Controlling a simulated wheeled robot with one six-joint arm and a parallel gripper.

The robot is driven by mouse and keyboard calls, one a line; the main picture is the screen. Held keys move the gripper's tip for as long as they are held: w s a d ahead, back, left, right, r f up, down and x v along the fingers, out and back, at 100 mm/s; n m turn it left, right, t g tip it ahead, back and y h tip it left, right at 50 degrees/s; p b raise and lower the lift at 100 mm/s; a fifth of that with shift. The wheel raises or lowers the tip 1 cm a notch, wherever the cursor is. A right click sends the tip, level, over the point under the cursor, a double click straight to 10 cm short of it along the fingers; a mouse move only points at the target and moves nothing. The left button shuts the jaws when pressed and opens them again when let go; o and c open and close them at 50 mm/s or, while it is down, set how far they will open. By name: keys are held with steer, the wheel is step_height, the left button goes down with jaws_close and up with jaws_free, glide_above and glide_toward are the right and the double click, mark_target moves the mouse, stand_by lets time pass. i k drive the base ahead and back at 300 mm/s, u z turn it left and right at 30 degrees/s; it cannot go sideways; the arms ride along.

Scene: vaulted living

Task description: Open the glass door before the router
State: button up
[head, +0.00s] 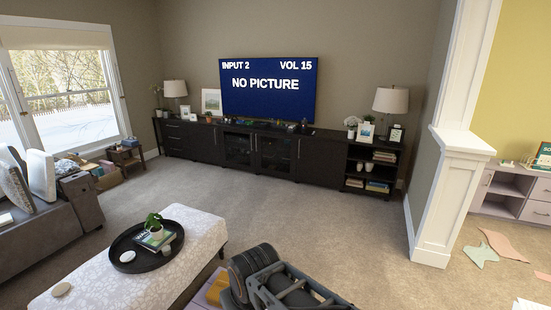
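A long black media console (320,160) stands along the far wall, under the television. Two dark glass doors sit side by side in its middle, the left glass door (237,148) and the right glass door (273,153). Both look shut, with a pale upright handle between them. What lies behind the glass is too dark and small to tell. I cannot make out a router with certainty. Part of my folded arm shows at the bottom, far from the console. My gripper cannot be made out in this view.
A patterned ottoman (95,280) with a black round tray (128,266) stands at the front left, beside a grey sofa (75,200). Open carpet (270,205) lies before the console. A white pillar (445,200) stands at right, with papers (480,252) on the floor beyond.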

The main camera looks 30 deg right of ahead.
mark_target(292, 174)
steer(key=z, duration=1.8)
steer(key=i, duration=4.4)
steer(key=u, duration=1.85)
steer(key=i, duration=4)
steer(key=u, duration=0.3)
